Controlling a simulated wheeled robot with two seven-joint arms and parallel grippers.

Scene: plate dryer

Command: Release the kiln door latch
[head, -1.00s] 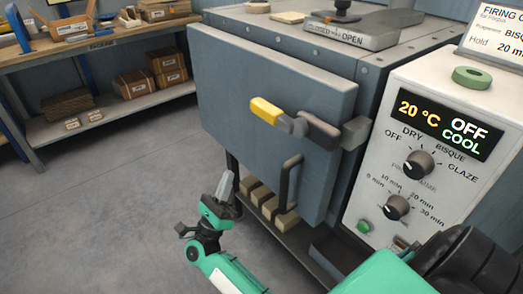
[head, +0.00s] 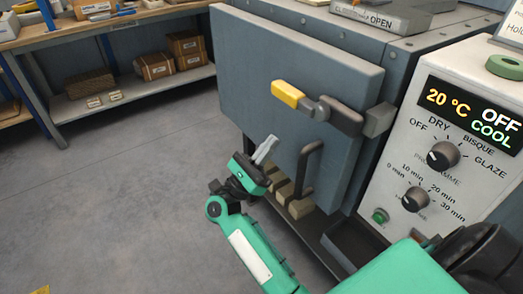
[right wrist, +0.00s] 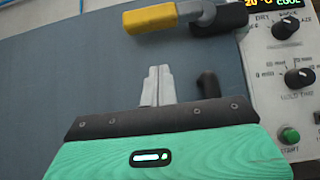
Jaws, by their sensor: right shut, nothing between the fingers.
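The kiln door (head: 250,70) is a grey slab on the front of the kiln. Its latch has a yellow-tipped handle (head: 287,94) and a dark lever (head: 340,115) that reaches a grey catch block (head: 379,120) at the door's right edge. The yellow handle points left. My right gripper (head: 265,149) is shut and empty, below and left of the yellow handle and apart from it. In the right wrist view its closed fingers (right wrist: 157,86) point up toward the latch, with the yellow handle (right wrist: 150,18) above them. My left gripper is in neither view.
A dark vertical door handle (head: 307,168) stands out below the latch, right of my gripper. The control panel (head: 450,150) with knobs is at right. Bricks (head: 300,207) lie under the door.

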